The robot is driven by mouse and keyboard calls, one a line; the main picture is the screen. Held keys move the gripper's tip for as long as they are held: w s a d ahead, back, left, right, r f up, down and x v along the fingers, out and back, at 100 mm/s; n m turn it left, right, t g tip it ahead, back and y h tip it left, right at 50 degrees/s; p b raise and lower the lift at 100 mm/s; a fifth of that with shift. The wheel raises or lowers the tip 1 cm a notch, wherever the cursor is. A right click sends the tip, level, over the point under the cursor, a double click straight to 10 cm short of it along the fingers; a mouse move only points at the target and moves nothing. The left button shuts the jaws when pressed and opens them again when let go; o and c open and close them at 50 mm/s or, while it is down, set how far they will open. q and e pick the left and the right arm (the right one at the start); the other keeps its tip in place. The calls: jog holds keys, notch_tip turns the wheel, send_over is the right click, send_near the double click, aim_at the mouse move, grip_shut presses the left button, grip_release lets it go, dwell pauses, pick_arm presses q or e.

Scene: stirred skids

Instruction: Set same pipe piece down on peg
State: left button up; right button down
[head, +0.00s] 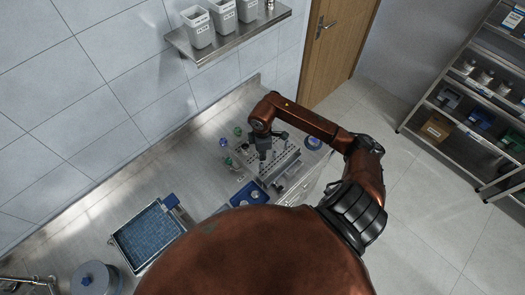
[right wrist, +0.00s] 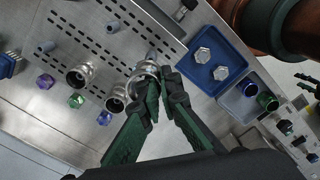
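A silvery pipe piece (right wrist: 147,69) sits between the green-black fingertips of my right gripper (right wrist: 158,78) in the right wrist view. The fingers are close together and appear shut on it. A grey peg (right wrist: 152,53) shows just beyond the held piece; I cannot tell whether they touch. Two more silvery pipe pieces, one (right wrist: 80,75) to the left and one (right wrist: 117,98) nearer, stand on the metal plate beside the gripper. In the head view my right gripper (head: 264,158) points down over the perforated plate (head: 249,171); the pipe piece is too small to make out there. My left gripper is not in view.
A blue tray (right wrist: 230,86) with two hex nuts lies right of the gripper. Small purple and green items (right wrist: 76,101) lie on the left. In the head view, a blue mesh basket (head: 148,237) is at lower left, and a wall shelf (head: 228,36) stands above the counter.

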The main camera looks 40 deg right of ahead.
jog(key=shift+f+b, duration=1.95)
jog(key=shift+f, duration=0.65)
jog(key=shift+f, duration=0.2)
jog(key=shift+f+b, duration=0.65)
jog(key=shift+f, duration=0.35)
jog(key=shift+f, duration=0.3)
dwell(0.4)
jog(key=shift+f, duration=0.1)
